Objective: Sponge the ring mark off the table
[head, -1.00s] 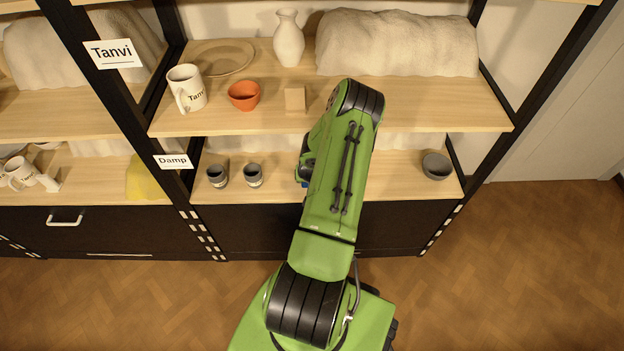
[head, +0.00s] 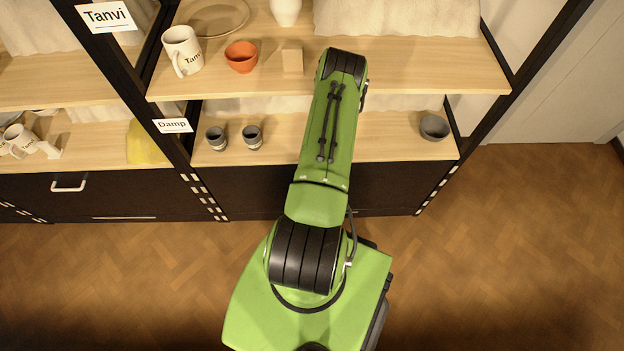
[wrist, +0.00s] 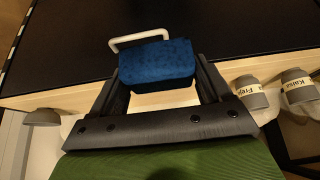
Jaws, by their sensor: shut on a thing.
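A dark blue sponge (wrist: 157,66) is held between the two fingers of my gripper (wrist: 158,85) in the wrist view. The fingers are shut on its sides. The sponge is in front of a dark cabinet front with a white handle (wrist: 141,38), close to the pale shelf edge; I cannot tell whether it touches anything. In the head view my green arm hides the gripper and the sponge. No ring mark and no separate table are visible in either view.
The lower shelf (head: 283,149) holds two grey cups (head: 252,138) and a grey bowl (head: 434,128). Above it are a white mug (head: 182,51), an orange bowl (head: 241,57) and a small wooden block (head: 292,57). A dark post (head: 135,85) stands left. The floor at right (head: 530,240) is clear.

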